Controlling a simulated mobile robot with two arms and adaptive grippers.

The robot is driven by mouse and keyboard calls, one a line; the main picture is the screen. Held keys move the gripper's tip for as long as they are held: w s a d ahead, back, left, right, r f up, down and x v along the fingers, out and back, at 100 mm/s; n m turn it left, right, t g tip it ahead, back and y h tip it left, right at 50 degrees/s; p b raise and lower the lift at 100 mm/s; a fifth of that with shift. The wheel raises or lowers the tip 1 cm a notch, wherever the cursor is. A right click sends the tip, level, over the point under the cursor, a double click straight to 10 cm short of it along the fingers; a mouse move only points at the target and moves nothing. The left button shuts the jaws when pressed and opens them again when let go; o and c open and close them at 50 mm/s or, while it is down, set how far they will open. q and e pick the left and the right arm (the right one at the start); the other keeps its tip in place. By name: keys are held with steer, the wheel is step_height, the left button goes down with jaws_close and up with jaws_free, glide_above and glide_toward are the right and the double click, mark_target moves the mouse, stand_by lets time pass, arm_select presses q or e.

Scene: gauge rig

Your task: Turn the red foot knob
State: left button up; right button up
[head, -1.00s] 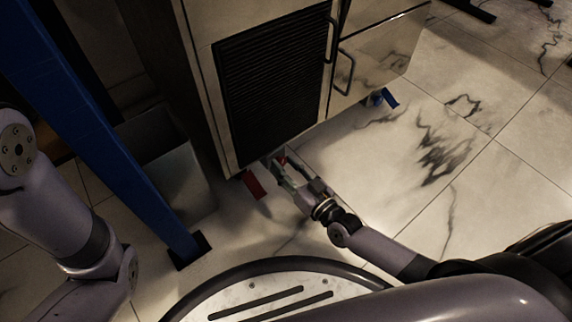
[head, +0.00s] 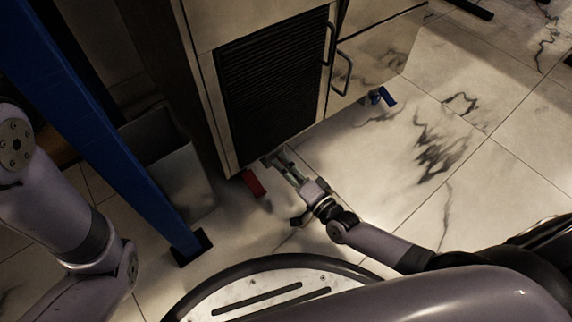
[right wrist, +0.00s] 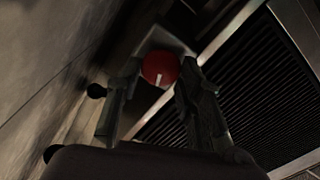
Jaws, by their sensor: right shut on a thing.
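The red foot knob (right wrist: 160,67) shows in the right wrist view as a round red knob with a pale mark on its lower part. It sits between the two fingertips of my right gripper (head: 277,161), which is shut on it. In the head view this gripper reaches low to the front bottom edge of the cabinet (head: 205,85), and its fingers hide the knob there. My left arm shows at the left of the head view, but its gripper is out of the picture.
A red tab (head: 254,182) is low beside the right gripper. A blue tab (head: 387,96) is under the cabinet's far corner. A blue post (head: 115,150) and a grey bin (head: 180,180) stand to the left. The tiled floor (head: 440,150) at right is open.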

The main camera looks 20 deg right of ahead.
steer(key=m, duration=0.6)
steer(key=shift+f+b, duration=0.2)
steer(key=shift+b, duration=0.1)
stand_by(0.4)
steer(key=o, duration=1.1)
steer(key=v, duration=1.2)
steer(key=shift+r, duration=0.1)
steer(key=shift+s, duration=0.15)
